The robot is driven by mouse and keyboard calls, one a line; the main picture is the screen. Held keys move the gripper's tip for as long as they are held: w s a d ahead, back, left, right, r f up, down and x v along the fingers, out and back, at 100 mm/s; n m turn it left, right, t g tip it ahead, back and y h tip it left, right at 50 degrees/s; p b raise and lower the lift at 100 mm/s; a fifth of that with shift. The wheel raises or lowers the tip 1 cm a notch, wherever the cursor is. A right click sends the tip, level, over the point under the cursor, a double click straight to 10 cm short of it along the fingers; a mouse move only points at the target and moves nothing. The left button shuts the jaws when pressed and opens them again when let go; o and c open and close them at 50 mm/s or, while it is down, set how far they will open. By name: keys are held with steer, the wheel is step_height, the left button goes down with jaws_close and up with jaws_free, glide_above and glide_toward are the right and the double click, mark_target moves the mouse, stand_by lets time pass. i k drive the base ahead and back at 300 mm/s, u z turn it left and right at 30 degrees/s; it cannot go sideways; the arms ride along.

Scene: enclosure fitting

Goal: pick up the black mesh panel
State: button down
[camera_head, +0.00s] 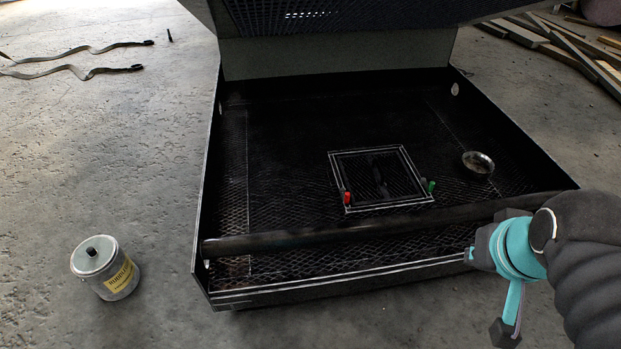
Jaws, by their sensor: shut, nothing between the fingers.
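A square black mesh panel (399,182) with a pale-edged frame lies inside the dark open enclosure (300,293), right of its middle. A darker upright shape shows in the middle of the panel. A small red piece (347,198) is at its front left corner and a small green piece (431,186) at its right side. My gripper (470,255) is shut and empty. In the picture it is at the enclosure's front right, below and to the right of the panel and apart from it. Its fingertips are small and partly hidden by its teal body.
A dark bar (300,240) runs across the enclosure's front, between my gripper and the panel in the picture. A round metal dish (478,162) sits right of the panel. A labelled can (104,267) stands on the floor at left. Straps (75,68) and planks (570,50) lie farther back.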

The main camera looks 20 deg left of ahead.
mark_target(371, 158)
steer(key=u, duration=0.3)
steer(key=i, duration=0.5)
steer(key=u, duration=0.7)
steer(key=k, duration=0.4)
steer(key=z, duration=0.6)
steer(key=i, duration=0.5)
steer(key=u, duration=0.05)
